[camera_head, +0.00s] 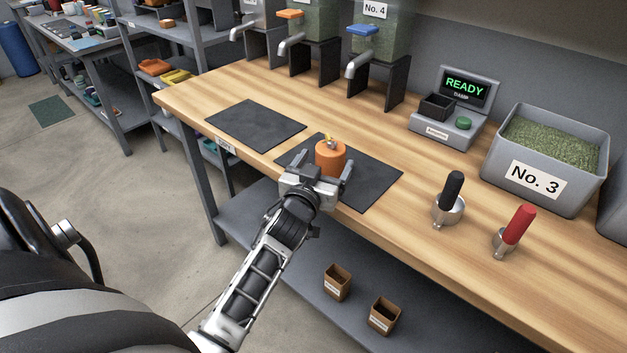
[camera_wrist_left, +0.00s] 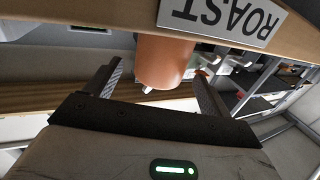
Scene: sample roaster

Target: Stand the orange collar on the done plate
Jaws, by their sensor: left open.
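The orange collar (camera_head: 330,160) looks like a short upright cylinder with a small brass-coloured piece at its top. It stands near the front edge of the right dark plate (camera_head: 378,180). My left gripper (camera_head: 322,172) is open, with one finger on each side of the collar. In the left wrist view the collar (camera_wrist_left: 165,62) shows upside down between the open fingers, with gaps beside it. A second dark plate (camera_head: 257,125) to the left is bare. I cannot read which plate is the done plate. My right gripper is not in view.
A ROAST label (camera_wrist_left: 223,15) is on the bench edge near the collar. A black-handled tool (camera_head: 453,190) and a red-handled tool (camera_head: 520,225) stand to the right. Behind are a READY scale (camera_head: 440,131), a No. 3 bin (camera_head: 536,178) and dispensers.

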